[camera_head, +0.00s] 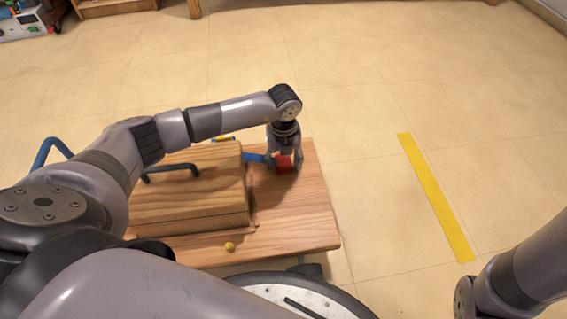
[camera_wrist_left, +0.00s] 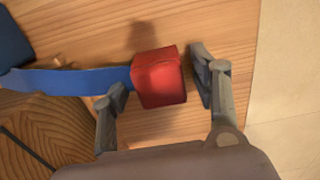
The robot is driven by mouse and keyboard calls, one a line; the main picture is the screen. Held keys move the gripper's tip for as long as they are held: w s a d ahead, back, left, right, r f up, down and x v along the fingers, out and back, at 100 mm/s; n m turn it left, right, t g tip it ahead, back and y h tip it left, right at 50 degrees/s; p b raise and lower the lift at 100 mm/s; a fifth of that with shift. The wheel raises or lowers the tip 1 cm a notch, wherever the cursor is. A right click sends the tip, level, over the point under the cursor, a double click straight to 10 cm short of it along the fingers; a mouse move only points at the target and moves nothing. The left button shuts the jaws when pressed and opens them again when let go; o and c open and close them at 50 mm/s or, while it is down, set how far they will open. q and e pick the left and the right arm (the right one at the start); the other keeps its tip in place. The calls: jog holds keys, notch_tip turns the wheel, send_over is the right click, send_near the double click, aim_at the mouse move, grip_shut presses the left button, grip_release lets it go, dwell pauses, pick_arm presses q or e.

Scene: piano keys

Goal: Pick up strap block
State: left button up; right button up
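The strap block is a red block (camera_head: 284,163) at the end of a blue strap (camera_head: 254,158), near the right side of the wooden table. In the left wrist view the red block (camera_wrist_left: 159,78) lies between the fingers, with the blue strap (camera_wrist_left: 75,80) running off to the left. My left gripper (camera_head: 284,158) is at the block from above. It also shows in the left wrist view (camera_wrist_left: 158,88), its fingers spread on either side of the block, with a gap visible on the right. My right gripper is out of view; only part of that arm shows at lower right.
A wooden box (camera_head: 190,203) with a dark handle (camera_head: 170,170) sits on the table (camera_head: 298,230) left of the block. A small yellow ball (camera_head: 229,246) lies near the front edge. A yellow floor strip (camera_head: 436,197) is at right, with open floor around it.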

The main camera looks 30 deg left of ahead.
pick_arm(q)
jog(key=c, duration=1)
jog(key=shift+c, duration=0.2)
